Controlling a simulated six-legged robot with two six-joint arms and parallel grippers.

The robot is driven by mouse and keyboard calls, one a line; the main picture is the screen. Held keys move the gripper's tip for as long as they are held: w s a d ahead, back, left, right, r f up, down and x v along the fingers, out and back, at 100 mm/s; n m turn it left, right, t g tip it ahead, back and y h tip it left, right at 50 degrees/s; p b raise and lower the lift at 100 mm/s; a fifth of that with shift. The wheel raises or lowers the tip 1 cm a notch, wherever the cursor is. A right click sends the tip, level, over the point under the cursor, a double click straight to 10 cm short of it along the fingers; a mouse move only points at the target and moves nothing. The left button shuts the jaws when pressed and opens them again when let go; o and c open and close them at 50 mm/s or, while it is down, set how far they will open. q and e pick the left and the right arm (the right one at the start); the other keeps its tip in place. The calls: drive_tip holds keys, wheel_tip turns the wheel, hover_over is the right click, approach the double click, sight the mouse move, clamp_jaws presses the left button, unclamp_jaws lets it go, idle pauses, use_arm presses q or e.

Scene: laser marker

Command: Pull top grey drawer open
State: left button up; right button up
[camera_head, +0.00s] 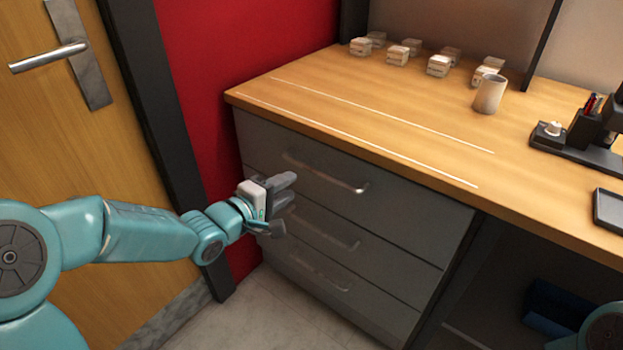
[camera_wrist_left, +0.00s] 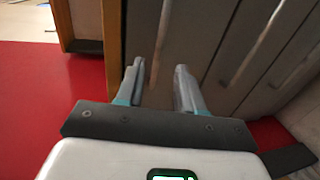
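The top grey drawer (camera_head: 415,195) is the uppermost of three drawers under the wooden desk top, and its front looks flush with the cabinet. Its silver bar handle (camera_head: 330,178) spans the middle of the front. My left gripper (camera_head: 288,204) is open and empty, in front of the drawers, left of and below the top handle and apart from it. In the left wrist view its two fingers (camera_wrist_left: 159,76) stand apart, with grey drawer fronts (camera_wrist_left: 210,45) beyond and to the right. My right gripper is out of view.
The lower drawers have similar handles (camera_head: 325,232). A red wall (camera_head: 240,45) and a wooden door (camera_head: 90,130) stand left. On the desk are several small blocks (camera_head: 438,65), a mug (camera_head: 489,93) and a dark organiser (camera_head: 575,150). Floor (camera_head: 270,310) lies bare below.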

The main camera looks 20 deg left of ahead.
sight(314, 173)
use_arm(q)
drive_tip(key=b+x, duration=0.1)
drive_tip(key=x, duration=0.8)
drive_tip(key=shift+w+d, duration=0.1)
drive_tip(key=shift+d, duration=0.05)
clamp_jaws()
